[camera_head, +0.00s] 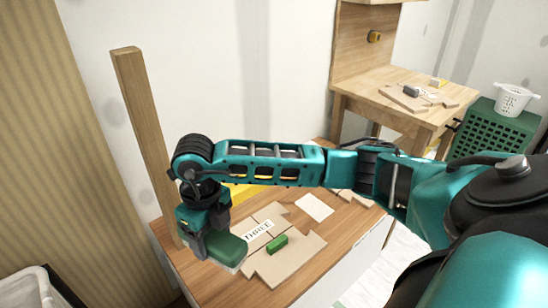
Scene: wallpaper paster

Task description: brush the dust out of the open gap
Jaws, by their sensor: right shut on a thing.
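My right arm reaches in from the right, and its gripper (208,236) points down over the left part of the wooden table (190,268). It is shut on a green block-shaped thing with a pale lower edge, seemingly a brush (226,250). The held thing is beside the left edge of the flat tan panels (290,262); I cannot tell whether it touches the table. A white strip marked "THREE" (258,232) lies across the panels. A small green block (277,244) lies to its right. I cannot make out dust or the gap clearly. My left gripper is out of view.
A wooden post (140,110) rises at the table's left edge. A pale sheet (314,207) lies farther back, and a yellow thing (240,192) is partly behind my arm. A second wooden table (375,88) and a green crate (490,125) with a white basket (512,98) stand back right.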

